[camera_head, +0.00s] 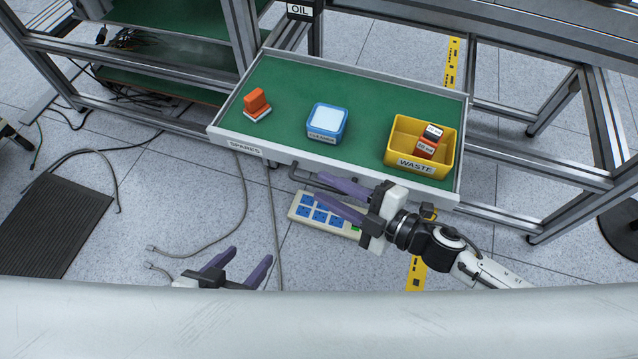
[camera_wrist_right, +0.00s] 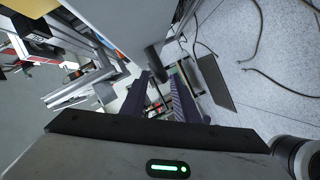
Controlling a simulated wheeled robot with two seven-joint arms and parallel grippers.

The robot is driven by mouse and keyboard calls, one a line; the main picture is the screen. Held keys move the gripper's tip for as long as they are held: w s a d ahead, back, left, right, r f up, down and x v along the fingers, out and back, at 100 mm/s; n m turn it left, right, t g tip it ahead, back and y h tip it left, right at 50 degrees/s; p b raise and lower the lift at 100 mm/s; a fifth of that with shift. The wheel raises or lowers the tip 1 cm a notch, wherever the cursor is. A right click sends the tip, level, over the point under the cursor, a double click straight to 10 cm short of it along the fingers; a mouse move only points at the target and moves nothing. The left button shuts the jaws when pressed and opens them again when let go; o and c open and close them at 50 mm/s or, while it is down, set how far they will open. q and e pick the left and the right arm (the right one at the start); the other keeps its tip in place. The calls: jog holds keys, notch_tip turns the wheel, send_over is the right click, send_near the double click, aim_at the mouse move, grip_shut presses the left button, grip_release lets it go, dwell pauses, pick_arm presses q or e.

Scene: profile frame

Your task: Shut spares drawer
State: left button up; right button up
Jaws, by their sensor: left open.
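The spares drawer (camera_head: 273,152) is pulled out of the metal frame, with a green floor, pale walls and a "SPARES" label (camera_head: 245,147). Its dark bar handle (camera_head: 300,178) is on the front, partly hidden by my right gripper. My right gripper (camera_head: 318,186) is in front of the drawer, its purple fingers apart and close to the handle. The right wrist view shows the gap between its fingers (camera_wrist_right: 160,100) and a dark handle end (camera_wrist_right: 154,76) near them. I cannot tell whether they touch. My left gripper (camera_head: 248,255) is open and empty, low in front of the drawer.
In the drawer are an orange item (camera_head: 256,101), a blue box with a pale top (camera_head: 327,122) and a yellow "WASTE" bin (camera_head: 397,145) holding small boxes. A power strip (camera_head: 305,213) and cables lie on the floor below. A dark mat (camera_head: 50,225) is at left.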

jog(key=shift+x, duration=1.45)
grip_shut()
